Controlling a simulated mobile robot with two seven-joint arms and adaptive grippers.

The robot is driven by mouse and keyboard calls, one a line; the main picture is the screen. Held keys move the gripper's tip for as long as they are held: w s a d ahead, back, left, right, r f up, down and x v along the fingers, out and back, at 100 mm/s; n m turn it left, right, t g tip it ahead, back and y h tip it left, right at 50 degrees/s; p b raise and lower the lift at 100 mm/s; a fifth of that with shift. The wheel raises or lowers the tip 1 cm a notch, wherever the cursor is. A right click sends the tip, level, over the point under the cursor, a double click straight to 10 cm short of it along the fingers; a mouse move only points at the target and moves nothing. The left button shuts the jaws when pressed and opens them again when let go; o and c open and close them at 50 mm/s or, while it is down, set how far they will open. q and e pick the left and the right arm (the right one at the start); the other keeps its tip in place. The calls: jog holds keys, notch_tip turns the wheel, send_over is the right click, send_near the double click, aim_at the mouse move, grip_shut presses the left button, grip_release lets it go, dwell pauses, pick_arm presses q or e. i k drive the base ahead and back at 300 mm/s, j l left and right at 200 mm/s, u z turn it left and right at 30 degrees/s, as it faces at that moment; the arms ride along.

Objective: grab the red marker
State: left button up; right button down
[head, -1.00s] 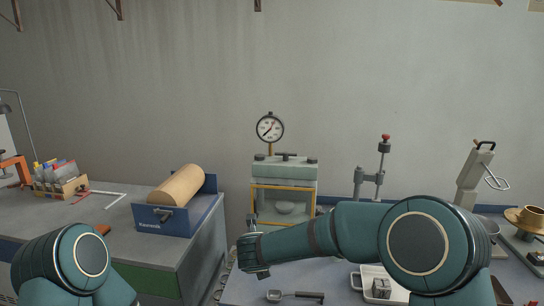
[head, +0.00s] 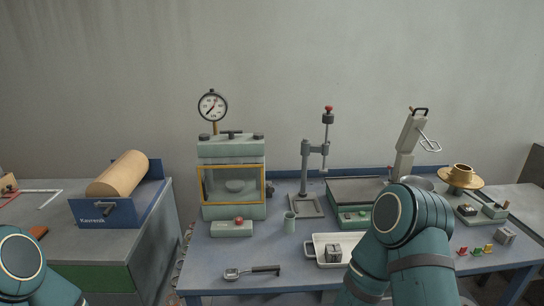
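A thin red item (head: 10,196) lies on the left bench at the far left edge of the head view, beside a pale L-shaped square (head: 45,192). It is small and partly cut off, so I cannot tell for sure that it is the red marker. My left arm shows only at the bottom left corner and my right arm at the lower right. Both grippers are out of the picture.
A blue cradle (head: 90,212) with a tan cylinder stands on the left bench. The blue table (head: 215,278) holds a gauged press (head: 232,180), a white tray (head: 320,250), a black-handled tool (head: 252,271) and small coloured pieces (head: 476,250).

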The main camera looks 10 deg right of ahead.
aim_at(462, 252)
jog(key=l+z, duration=0.15)
jog(key=z, duration=1.65)
